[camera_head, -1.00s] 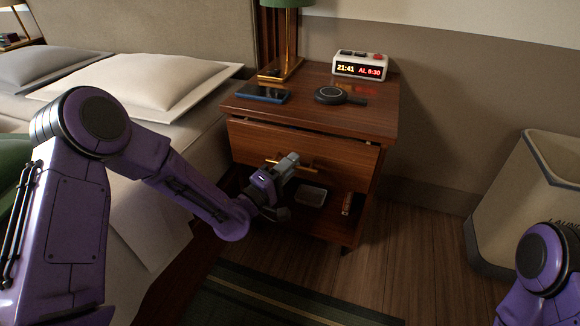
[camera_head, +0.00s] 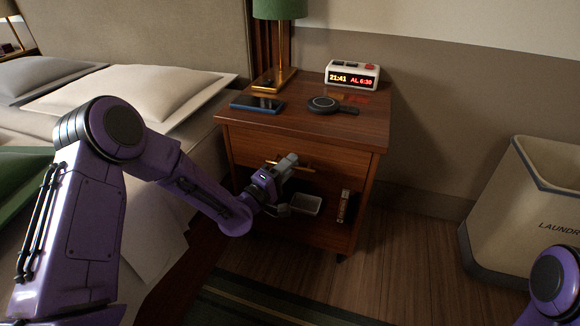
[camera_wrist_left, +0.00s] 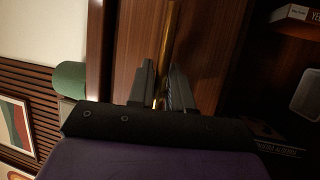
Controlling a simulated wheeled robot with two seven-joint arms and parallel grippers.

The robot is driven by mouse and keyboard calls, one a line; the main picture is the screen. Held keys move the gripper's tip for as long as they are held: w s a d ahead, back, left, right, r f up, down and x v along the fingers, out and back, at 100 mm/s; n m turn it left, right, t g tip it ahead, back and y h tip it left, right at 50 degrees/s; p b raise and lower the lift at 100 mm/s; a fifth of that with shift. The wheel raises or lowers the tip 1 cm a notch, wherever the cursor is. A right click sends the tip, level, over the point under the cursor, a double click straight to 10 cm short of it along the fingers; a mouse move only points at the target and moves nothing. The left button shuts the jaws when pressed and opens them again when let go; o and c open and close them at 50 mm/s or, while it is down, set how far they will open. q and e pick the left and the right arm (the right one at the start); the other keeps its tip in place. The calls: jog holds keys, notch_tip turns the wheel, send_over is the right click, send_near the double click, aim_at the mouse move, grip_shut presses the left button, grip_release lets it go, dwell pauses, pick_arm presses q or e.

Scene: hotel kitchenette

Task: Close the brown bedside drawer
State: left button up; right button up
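The brown bedside drawer (camera_head: 246,146) is in the upper part of the wooden nightstand in the head view. Its front now looks flush, or nearly so, with the cabinet. A brass bar handle (camera_head: 303,168) crosses its front. My left gripper (camera_head: 290,161) is at the handle. In the left wrist view, the brass handle (camera_wrist_left: 171,35) runs between the two fingers of the left gripper (camera_wrist_left: 163,80), which look closed around it. The fingers hide part of the handle. My right gripper is out of view; only part of my right arm shows at the lower right.
The open shelf below holds a small tray (camera_head: 305,204). The bed is left; a laundry bin (camera_head: 520,215) stands right.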

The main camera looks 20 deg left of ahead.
pick_arm(q)
jog(key=p+v, duration=0.2)
jog(key=v, duration=0.8)
jog(key=shift+s, duration=0.25)
jog(key=shift+a, duration=0.15)
